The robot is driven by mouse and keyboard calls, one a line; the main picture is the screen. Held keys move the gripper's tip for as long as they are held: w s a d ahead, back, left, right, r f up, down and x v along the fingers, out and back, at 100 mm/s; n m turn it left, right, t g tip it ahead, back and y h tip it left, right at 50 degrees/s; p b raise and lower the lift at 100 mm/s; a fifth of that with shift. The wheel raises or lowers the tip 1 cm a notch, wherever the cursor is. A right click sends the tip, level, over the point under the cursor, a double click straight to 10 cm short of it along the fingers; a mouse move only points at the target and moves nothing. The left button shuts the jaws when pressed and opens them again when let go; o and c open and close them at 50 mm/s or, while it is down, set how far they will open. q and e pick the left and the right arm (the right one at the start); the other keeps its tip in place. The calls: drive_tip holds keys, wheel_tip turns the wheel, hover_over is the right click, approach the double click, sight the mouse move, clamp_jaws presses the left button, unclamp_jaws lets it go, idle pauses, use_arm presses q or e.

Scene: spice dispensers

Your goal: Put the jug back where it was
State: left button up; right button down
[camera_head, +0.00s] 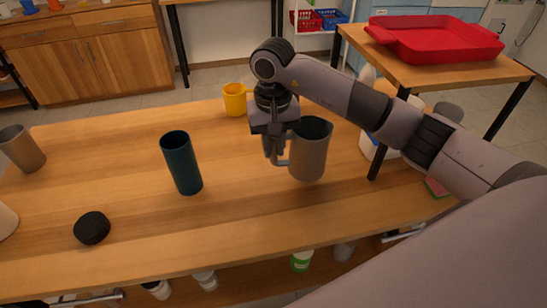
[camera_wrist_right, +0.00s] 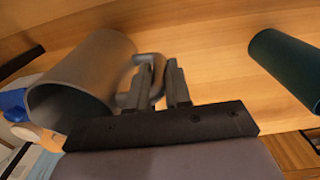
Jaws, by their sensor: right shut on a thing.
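The grey jug (camera_head: 308,155) is upright at the right part of the wooden table (camera_head: 120,130). My right gripper (camera_head: 275,155) is beside it on its left side, shut on its handle. In the right wrist view the jug (camera_wrist_right: 85,75) shows its open mouth, and the fingers of my right gripper (camera_wrist_right: 160,88) are at the handle (camera_wrist_right: 148,62). I cannot tell whether the jug's base touches the table. My left gripper is not in view.
A dark teal cylinder (camera_head: 182,165) stands left of the jug. A yellow mug (camera_head: 235,100) is behind, a black round lid (camera_head: 92,228) is at front left, and a grey cup (camera_head: 22,148) is far left. A red tray (camera_head: 435,40) lies on another table at the right.

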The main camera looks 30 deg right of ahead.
sight(273, 164)
drive_tip(key=shift+f, duration=2.35)
drive_tip(key=shift+f, duration=0.15)
drive_tip(key=c, duration=1.1)
unclamp_jaws()
drive_tip(key=shift+o, duration=0.2)
drive_tip(key=shift+r+p, duration=0.25)
drive_tip(key=shift+p, duration=0.05)
wheel_tip(273, 164, up, 12)
drive_tip(key=shift+f+b, duration=0.1)
drive_tip(key=shift+b, duration=0.8)
